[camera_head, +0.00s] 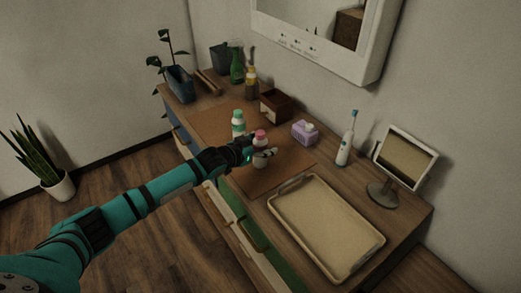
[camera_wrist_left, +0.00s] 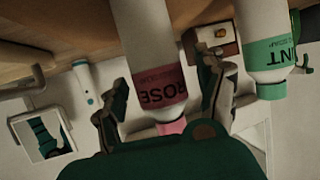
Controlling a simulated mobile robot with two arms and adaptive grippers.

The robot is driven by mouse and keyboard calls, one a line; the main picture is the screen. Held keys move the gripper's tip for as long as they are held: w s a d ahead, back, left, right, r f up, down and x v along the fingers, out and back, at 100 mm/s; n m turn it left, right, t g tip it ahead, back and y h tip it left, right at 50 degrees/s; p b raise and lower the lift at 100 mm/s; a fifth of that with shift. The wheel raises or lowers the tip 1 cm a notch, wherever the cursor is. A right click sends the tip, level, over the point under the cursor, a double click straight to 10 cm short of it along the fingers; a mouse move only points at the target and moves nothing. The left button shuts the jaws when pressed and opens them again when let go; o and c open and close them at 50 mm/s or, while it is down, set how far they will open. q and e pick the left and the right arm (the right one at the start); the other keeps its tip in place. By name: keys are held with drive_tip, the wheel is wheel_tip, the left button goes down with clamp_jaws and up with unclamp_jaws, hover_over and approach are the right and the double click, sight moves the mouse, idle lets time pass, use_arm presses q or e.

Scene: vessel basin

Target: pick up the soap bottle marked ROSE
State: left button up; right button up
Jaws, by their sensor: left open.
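The soap bottle marked ROSE (camera_wrist_left: 150,50) is white with a pink label and pink cap, and it shows upside down in the left wrist view. In the head view the ROSE bottle (camera_head: 260,137) stands on the brown mat, partly hidden by my gripper. My left gripper (camera_head: 262,153) is open, with its fingers on either side of the bottle; the fingers also show in the left wrist view (camera_wrist_left: 165,100). A gap shows between the left finger and the bottle. A second bottle with a green label ending in "NT" (camera_wrist_left: 265,50) stands close by; it has a green cap in the head view (camera_head: 238,122).
A beige tray (camera_head: 283,212) lies at the front right of the wooden dresser. A purple tissue box (camera_head: 305,133), an electric toothbrush (camera_head: 345,150) and a tilted mirror (camera_head: 405,155) stand behind. An open wooden box (camera_head: 276,106) stands past the mat.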

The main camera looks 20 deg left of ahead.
use_arm(q)
drive_tip(key=shift+s, duration=0.1)
drive_tip(key=c, duration=1.4)
drive_tip(key=shift+r, duration=0.1)
drive_tip(key=shift+c, duration=0.2)
drive_tip(key=shift+r, duration=0.15)
